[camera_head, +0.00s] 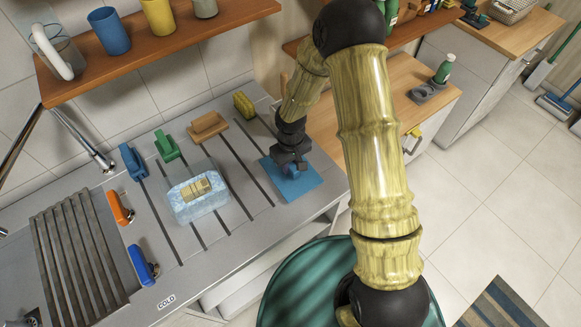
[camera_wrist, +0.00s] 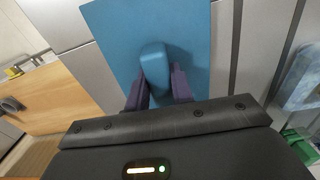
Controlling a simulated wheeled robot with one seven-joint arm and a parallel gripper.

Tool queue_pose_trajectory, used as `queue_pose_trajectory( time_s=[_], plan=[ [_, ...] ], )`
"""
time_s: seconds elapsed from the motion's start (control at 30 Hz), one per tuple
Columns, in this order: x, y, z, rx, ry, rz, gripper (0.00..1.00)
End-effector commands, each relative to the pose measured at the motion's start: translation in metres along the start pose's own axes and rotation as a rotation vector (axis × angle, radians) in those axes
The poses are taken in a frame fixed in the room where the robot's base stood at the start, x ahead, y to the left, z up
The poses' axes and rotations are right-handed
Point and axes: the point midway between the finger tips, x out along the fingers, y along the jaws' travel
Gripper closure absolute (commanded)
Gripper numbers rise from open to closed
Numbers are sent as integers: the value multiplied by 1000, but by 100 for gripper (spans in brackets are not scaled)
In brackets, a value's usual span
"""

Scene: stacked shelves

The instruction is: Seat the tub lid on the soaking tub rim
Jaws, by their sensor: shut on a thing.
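The tub lid (camera_head: 303,187) is a flat blue square panel over the right end of the grey counter. Its raised blue handle (camera_wrist: 155,65) shows in the wrist view between my fingers. My gripper (camera_head: 291,166) is shut on this handle from above; it also shows in the wrist view (camera_wrist: 157,85). I cannot tell whether the lid rests on the counter or hangs just above it. The soaking tub (camera_head: 200,209) is pale blue and translucent, left of the lid and apart from it. A tan block-like thing (camera_head: 197,188) shows within its open rim. The tub's edge shows at the right of the wrist view (camera_wrist: 304,88).
Blue (camera_head: 132,162), green (camera_head: 167,147), brown (camera_head: 208,126) and yellow (camera_head: 244,105) brushes or blocks line the counter's back. Orange (camera_head: 119,208) and blue (camera_head: 142,265) handled items lie left of the tub. A wooden shelf (camera_head: 150,58) with cups overhangs the back.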

Motion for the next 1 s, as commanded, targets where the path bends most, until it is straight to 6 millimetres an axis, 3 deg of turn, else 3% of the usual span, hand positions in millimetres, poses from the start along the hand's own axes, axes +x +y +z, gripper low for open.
queue_pose_trajectory(
  time_s=[0.27,0.7,1.0],
  plan=[
    [-22,1,-1,1,4,1,100],
    [-94,1,-1,1,3,1,100],
    [-100,0,0,0,0,0,100]
  ],
)
